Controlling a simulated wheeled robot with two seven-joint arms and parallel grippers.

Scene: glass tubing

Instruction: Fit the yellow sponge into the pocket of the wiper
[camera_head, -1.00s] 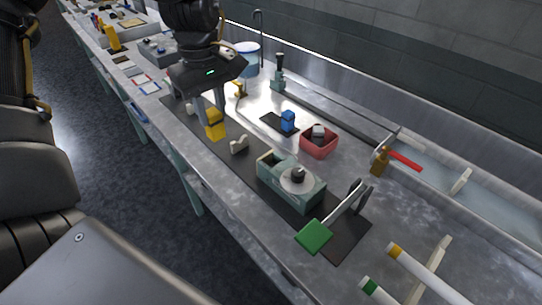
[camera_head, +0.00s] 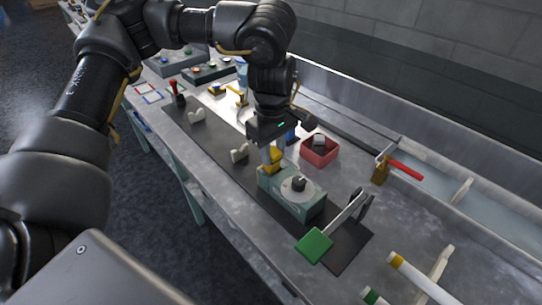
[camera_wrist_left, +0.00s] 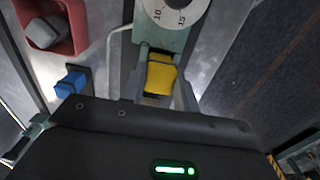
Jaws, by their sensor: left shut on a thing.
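The yellow sponge (camera_head: 273,160) is between the fingers of my left gripper (camera_head: 270,164). In the left wrist view the sponge (camera_wrist_left: 160,76) sits between both fingers (camera_wrist_left: 160,88). The teal box with a white dial (camera_head: 305,206), which seems to be the wiper, lies on the dark mat. The sponge is at its left, open end. In the left wrist view the teal walls (camera_wrist_left: 142,50) of that end show beside and beyond the sponge. I cannot tell how deep the sponge sits, or whether it touches the pocket floor. My right gripper is not in view.
A red bin (camera_head: 320,152) with a grey piece stands behind the box. A blue block (camera_wrist_left: 72,83) is near it. A green paddle (camera_head: 314,245) lies at the front right. White notched supports (camera_head: 239,153) stand on the mat (camera_head: 210,138) to the left.

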